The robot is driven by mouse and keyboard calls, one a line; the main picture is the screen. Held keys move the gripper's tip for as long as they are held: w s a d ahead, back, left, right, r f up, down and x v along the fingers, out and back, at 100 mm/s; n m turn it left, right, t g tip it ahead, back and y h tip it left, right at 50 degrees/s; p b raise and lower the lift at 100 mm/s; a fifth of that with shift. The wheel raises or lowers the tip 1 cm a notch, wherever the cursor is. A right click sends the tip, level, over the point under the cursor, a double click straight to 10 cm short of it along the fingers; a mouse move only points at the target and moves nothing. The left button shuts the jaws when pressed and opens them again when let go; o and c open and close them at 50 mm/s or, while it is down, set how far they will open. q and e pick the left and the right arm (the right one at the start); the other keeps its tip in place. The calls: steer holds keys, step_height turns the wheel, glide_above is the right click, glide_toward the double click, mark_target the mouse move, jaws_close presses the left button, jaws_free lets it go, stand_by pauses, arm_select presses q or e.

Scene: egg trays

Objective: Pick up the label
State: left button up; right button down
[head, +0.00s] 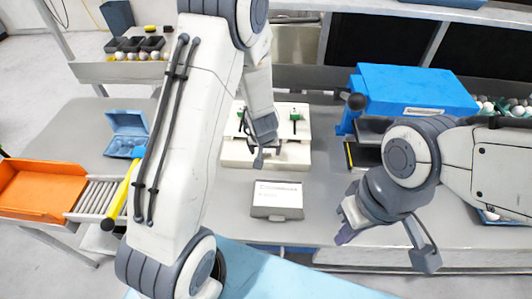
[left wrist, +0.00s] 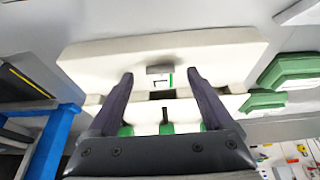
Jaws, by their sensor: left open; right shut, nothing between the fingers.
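A cream stand (head: 236,152) sits on the grey table in the middle of the head view, with small green-and-black parts on top. In the left wrist view the same stand (left wrist: 90,65) carries a small white label (left wrist: 161,82) with dark marks and a green edge, below a small grey block (left wrist: 160,69). My left gripper (head: 262,146) is over the stand; its open fingers (left wrist: 160,76) appear on either side of the label, with nothing held. The label cannot be made out in the head view. My right gripper (head: 347,232) is shut and empty at the table's front right.
A grey box with a white printed face (head: 277,195) lies in front of the stand. A blue machine (head: 415,88) stands to the right. An orange tray (head: 40,188), a roller strip (head: 97,197) and a blue egg carton (head: 126,133) are at left. Bare table lies right of the printed box.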

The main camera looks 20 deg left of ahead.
arm_select(q)
steer(key=shift+x, duration=0.9)
steer(key=c, duration=0.9)
steer(key=shift+r, duration=0.15)
